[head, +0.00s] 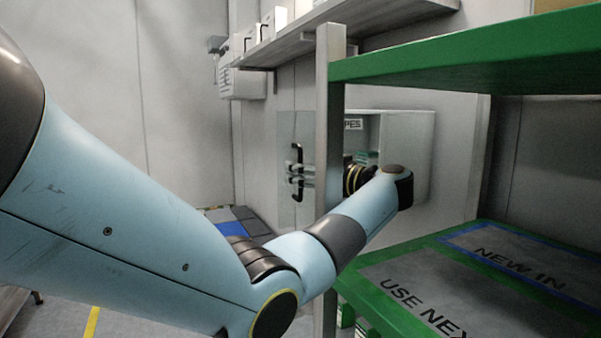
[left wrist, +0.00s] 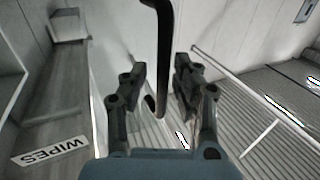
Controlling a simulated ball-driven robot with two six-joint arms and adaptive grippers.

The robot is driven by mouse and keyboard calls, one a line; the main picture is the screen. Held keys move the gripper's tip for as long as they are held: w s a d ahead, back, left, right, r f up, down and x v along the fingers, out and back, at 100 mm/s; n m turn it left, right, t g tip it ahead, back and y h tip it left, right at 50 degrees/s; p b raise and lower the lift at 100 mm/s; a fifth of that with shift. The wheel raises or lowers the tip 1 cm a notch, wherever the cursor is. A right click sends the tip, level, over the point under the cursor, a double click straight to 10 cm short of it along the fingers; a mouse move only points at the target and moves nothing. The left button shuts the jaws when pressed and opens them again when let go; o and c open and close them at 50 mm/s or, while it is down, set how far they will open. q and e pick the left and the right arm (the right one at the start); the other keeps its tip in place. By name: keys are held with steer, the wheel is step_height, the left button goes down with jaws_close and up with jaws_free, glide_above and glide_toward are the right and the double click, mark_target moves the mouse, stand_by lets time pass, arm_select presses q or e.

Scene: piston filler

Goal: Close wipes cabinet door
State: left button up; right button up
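The wipes cabinet (head: 405,150) is a pale box on the wall, standing open, with green-and-white packs (head: 366,158) inside. Its door (head: 287,128) is swung out to the left, with a black bar handle (head: 297,158). My left gripper (head: 291,173) is at the handle, partly hidden behind the grey post. In the left wrist view, the handle (left wrist: 164,50) runs between the two spread fingertips of my left gripper (left wrist: 160,80), with gaps visible on both sides. The WIPES label (left wrist: 48,152) shows at lower left there. My right gripper is out of view.
A grey upright post (head: 329,120) of the green shelf rack (head: 460,50) stands in front of the cabinet, close to my left forearm. A lower green shelf (head: 400,312) lies below the arm. A wall shelf (head: 290,45) with white boxes is above the door.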

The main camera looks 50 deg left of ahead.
arm_select(q)
steer(key=shift+w+d, duration=0.25)
steer(key=shift+d, duration=1.7)
steer(key=shift+w+d, duration=0.2)
steer(key=shift+d, duration=1.8)
steer(key=shift+w+d, duration=0.25)
steer(key=shift+d, duration=1.7)
